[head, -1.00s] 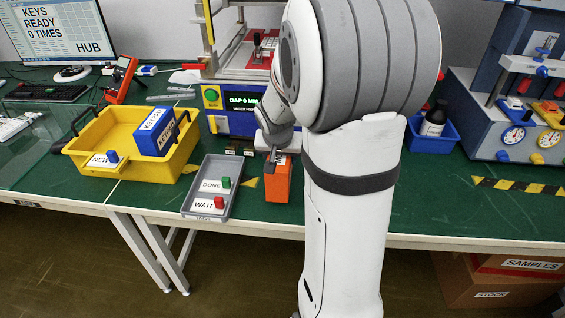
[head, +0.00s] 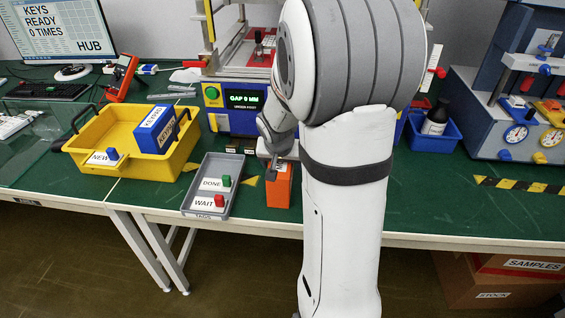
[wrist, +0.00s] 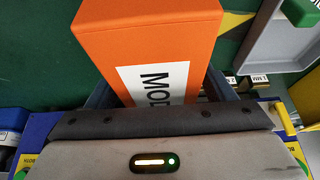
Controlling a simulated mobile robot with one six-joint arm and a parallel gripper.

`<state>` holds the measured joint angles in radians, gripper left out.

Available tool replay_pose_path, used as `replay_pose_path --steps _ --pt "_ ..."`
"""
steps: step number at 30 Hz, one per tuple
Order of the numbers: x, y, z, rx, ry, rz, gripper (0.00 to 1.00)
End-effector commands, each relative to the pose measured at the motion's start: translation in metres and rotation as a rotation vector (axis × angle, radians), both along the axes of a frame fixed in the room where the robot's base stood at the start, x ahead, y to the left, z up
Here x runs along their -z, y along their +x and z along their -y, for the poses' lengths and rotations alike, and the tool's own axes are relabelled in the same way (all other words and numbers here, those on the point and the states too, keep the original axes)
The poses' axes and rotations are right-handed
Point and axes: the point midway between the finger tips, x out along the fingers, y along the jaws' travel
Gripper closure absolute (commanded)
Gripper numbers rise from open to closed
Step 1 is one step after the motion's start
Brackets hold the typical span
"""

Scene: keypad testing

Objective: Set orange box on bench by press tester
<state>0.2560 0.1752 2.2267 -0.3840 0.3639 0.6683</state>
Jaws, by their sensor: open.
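The orange box (head: 279,190) stands upright on the green bench (head: 330,226). It is in front of the press tester (head: 243,113) and just right of the grey tray (head: 207,208). My gripper (head: 278,167) is open at the top of the box, with its dark fingers on either side. In the wrist view the orange box (wrist: 150,42) shows a white label between the fingers of my gripper (wrist: 158,92), partly hidden by the gripper body. I cannot tell whether a finger still touches it.
The grey tray has DONE and WAIT labels. A yellow bin (head: 94,139) with a blue box (head: 155,131) stands further left. A blue bin (head: 432,140) with a dark bottle is right of my arm. The bench's front edge is close to the box.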

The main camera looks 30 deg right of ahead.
Motion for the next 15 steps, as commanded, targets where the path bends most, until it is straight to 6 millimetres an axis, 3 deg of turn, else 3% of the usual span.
replay_pose_path --steps 5,15 --pt "-0.006 -0.001 0.0 0.001 0.0 0.001 0.24" --pt "-0.069 -0.023 -0.015 0.0 -0.001 0.005 0.24"
